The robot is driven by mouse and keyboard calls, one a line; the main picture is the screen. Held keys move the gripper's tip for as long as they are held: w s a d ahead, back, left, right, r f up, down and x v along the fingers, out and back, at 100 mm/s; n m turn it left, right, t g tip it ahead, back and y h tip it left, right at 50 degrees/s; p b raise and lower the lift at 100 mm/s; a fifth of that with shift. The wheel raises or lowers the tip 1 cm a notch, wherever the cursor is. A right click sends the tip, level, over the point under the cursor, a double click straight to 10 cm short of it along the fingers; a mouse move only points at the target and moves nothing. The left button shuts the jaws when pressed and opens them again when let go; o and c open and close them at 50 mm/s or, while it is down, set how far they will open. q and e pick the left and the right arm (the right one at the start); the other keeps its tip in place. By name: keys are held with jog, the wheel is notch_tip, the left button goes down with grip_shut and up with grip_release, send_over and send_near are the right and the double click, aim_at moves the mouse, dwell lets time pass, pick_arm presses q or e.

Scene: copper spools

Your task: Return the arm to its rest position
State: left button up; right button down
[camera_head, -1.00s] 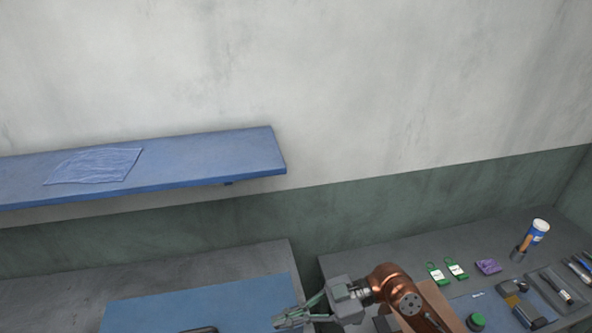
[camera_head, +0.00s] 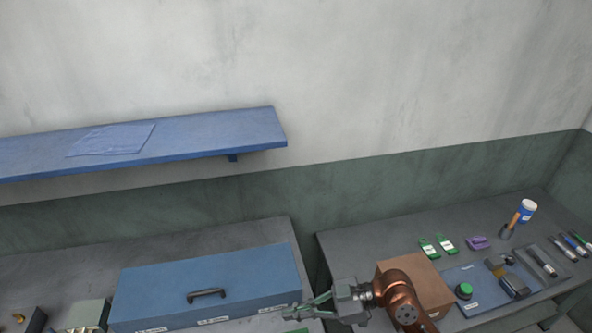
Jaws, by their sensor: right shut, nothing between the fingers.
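My right arm (camera_head: 398,298) is copper coloured and comes in from the bottom edge, right of the middle. Its grey gripper (camera_head: 292,311) points left, with its fingers together and nothing visible between them. In the picture the fingertips lie at the lower right corner of a blue box with a black handle (camera_head: 207,293). I cannot tell whether they touch it. My left gripper is out of view.
A brown box (camera_head: 424,283) stands on the right table, behind my arm. Green tags (camera_head: 437,247), a purple item (camera_head: 478,242), a blue mat with a green button (camera_head: 464,290) and a white-blue can (camera_head: 526,210) are further right. A blue shelf (camera_head: 210,140) crosses the wall.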

jog(key=d+f+m+t+h, duration=0.3)
jog(key=d+f+m, duration=0.3)
jog(key=f, duration=0.4)
jog(key=d+f+m+t+h, duration=0.3)
jog(key=d+f+m, duration=0.1)
jog(key=d+f, duration=0.5)
jog(key=s+d+f+m+g+h, duration=0.1)
jog(key=s+d+f+m+h, duration=0.35)
jog(key=s+d, duration=0.5)
jog(key=s+d+f+m+g+h, duration=0.1)
jog(key=s+d+f+m+h, duration=0.4)
jog(key=s+d, duration=0.5)
notch_tip(320, 180, down, 36)
jog(key=s+n+g+b, duration=0.1)
jog(key=s+n+b, duration=0.1)
jog(key=b, duration=0.3)
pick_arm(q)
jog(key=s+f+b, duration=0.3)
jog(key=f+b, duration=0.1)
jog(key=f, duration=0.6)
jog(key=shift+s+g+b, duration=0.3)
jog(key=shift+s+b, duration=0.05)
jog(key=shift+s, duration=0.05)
pick_arm(e)
jog(key=s+f+g+y, duration=0.1)
jog(key=s+f, duration=2)
jog(key=f, duration=0.1)
jog(key=shift+g, duration=0.4)
jog(key=shift+d, duration=0.1)
